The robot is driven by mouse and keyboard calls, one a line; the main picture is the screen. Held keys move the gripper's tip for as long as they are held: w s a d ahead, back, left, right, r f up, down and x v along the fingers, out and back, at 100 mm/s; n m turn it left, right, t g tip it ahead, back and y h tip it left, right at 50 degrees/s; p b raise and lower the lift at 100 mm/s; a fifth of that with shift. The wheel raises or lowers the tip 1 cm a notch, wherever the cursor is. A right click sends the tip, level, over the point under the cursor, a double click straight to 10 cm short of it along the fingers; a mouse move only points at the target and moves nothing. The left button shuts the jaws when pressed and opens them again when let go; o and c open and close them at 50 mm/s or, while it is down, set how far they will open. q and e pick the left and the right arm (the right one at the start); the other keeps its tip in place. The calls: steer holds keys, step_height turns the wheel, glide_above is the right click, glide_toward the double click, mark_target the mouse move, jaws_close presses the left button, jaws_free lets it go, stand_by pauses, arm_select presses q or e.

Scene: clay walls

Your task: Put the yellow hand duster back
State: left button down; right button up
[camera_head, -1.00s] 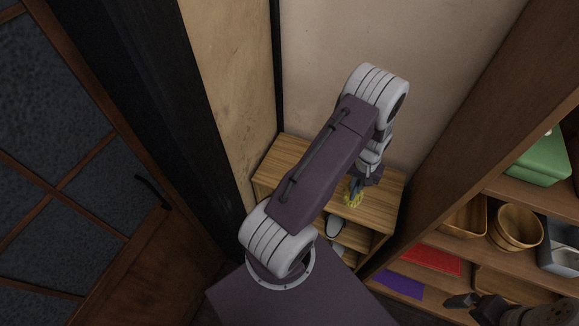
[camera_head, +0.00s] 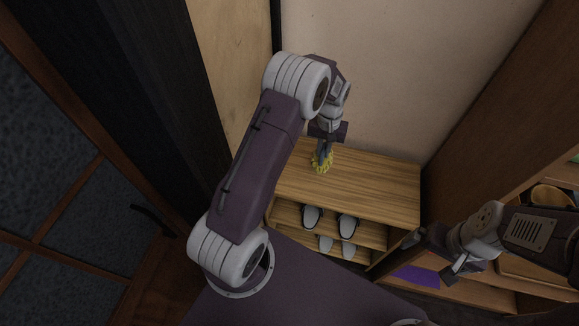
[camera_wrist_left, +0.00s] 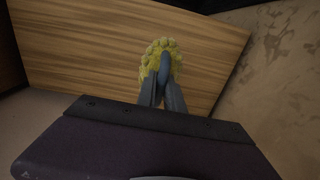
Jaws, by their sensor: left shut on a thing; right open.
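The yellow hand duster (camera_head: 321,164) is a small bumpy yellow thing with a blue part. It is at my left gripper (camera_head: 325,150), over the wooden top of the low shoe cabinet (camera_head: 375,185). In the left wrist view the duster (camera_wrist_left: 158,48) shows beyond the fingertips of my left gripper (camera_wrist_left: 163,78), which is shut on it. The cabinet top (camera_wrist_left: 70,45) lies behind it; I cannot tell whether the duster touches the top. My right gripper (camera_head: 435,255) is open and empty at the lower right, in front of the shelves.
Several shoes (camera_head: 346,226) stand in the cabinet's compartments. A tall wooden shelf (camera_head: 480,130) with a purple item (camera_head: 418,276) and a wooden bowl (camera_head: 550,197) is at the right. A dark post (camera_head: 150,100) and a door (camera_head: 60,200) are at the left. Most of the cabinet top is bare.

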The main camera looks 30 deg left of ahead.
arm_select(q)
steer(key=shift+s+a+f+p, duration=0.15)
steer(key=shift+s+a+f, duration=0.25)
steer(key=shift+a+f, duration=1.35)
steer(key=shift+s+a+f+p, duration=0.15)
steer(key=shift+s+a+f, duration=0.2)
steer(key=shift+a+f, duration=1.35)
steer(key=shift+s+a+f+p, duration=0.15)
steer(key=shift+s+a+f, duration=0.25)
steer(key=shift+a+f, duration=1.35)
steer(key=c, duration=1.5)
jaws_free()
steer(key=shift+d+f, duration=0.1)
steer(key=shift+o, duration=0.2)
step_height(320, 180, up, 13)
steer(key=s+d+r+m, duration=0.1)
steer(key=s+d+r, duration=0.2)
steer(key=s, duration=0.6)
steer(key=s+d+r+m+t, duration=0.1)
steer(key=s+d+r, duration=0.2)
steer(key=s+d, duration=0.5)
steer(key=shift+s, duration=0.6)
steer(key=shift+s, duration=0.1)
